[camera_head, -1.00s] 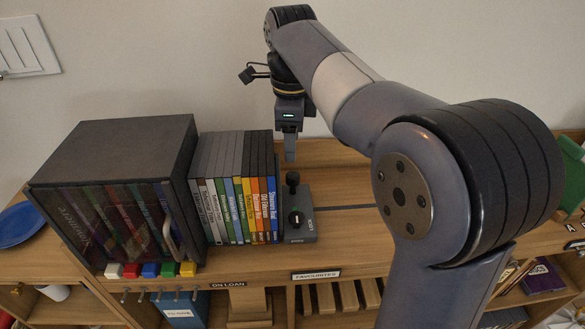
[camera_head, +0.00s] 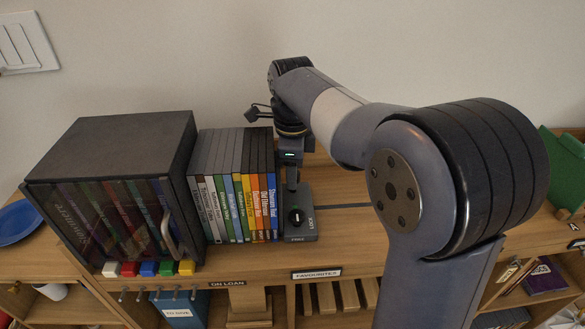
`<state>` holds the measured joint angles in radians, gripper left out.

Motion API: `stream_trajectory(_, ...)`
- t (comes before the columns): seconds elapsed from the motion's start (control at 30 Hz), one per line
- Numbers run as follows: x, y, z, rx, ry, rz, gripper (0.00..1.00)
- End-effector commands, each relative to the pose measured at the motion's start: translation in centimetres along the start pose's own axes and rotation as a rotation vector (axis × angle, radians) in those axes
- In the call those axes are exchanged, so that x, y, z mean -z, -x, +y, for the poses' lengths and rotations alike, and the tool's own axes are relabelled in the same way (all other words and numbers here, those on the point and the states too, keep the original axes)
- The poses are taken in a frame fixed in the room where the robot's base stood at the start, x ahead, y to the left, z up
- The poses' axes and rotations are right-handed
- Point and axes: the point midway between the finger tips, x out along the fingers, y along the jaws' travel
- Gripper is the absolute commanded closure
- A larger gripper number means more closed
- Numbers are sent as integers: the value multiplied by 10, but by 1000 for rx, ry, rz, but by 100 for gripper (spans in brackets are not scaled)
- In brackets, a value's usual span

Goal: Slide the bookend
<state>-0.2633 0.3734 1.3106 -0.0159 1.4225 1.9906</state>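The bookend (camera_head: 305,224) is a dark grey block with a round black knob on its front part, standing on the wooden shelf top. It stands right beside the right end of a row of DVD cases (camera_head: 236,190). My gripper (camera_head: 291,183) points down over the rear part of the bookend, where a black post stood in view earlier. The gripper now hides that post. I cannot tell whether the fingers are open or closed around it.
A dark box (camera_head: 115,185) with a clear front holding cases stands left of the row. A slot (camera_head: 350,207) runs along the shelf top to the right of the bookend, where the wood is clear. Coloured blocks (camera_head: 148,268) line the front edge below the box. A blue plate (camera_head: 18,222) lies far left.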

Motion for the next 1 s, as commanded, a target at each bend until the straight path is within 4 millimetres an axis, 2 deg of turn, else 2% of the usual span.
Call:
stream_trajectory(0.07, 0, 0, 0, 0, 0, 0, 65)
stream_trajectory(0.5, 0, 0, 0, 0, 0, 0, 100)
stream_trajectory(0.77, 4, 1, -1, 0, -2, 0, 100)
stream_trajectory(0.87, 19, 2, -4, 1, -5, 0, 100)
stream_trajectory(1.0, 52, 3, -9, 0, -8, 1, 100)
